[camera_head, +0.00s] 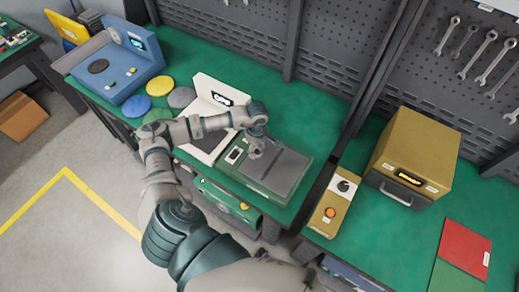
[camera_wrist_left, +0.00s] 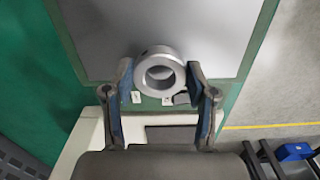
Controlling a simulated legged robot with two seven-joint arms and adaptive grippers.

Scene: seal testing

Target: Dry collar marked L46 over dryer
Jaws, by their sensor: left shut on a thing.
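My left gripper (camera_head: 257,150) is over a green unit (camera_head: 248,181) with a flat grey plate (camera_head: 285,168) on top. In the left wrist view my left gripper (camera_wrist_left: 160,80) is shut on a grey metal collar (camera_wrist_left: 160,52), with one blue-tipped finger on each side of the ring. The collar's hole faces the camera, and the grey plate (camera_wrist_left: 115,30) lies behind it. I cannot tell the gap between collar and plate. No L46 mark is readable. I cannot tell for certain which unit is the dryer. My right gripper is not in view.
A white unit with a display (camera_head: 223,99) stands left of the green unit. Coloured discs (camera_head: 160,86) and a blue machine (camera_head: 130,68) are farther left. A yellow box (camera_head: 418,150) and a control box with an orange button (camera_head: 330,212) stand right. Pegboards (camera_head: 340,40) rise behind.

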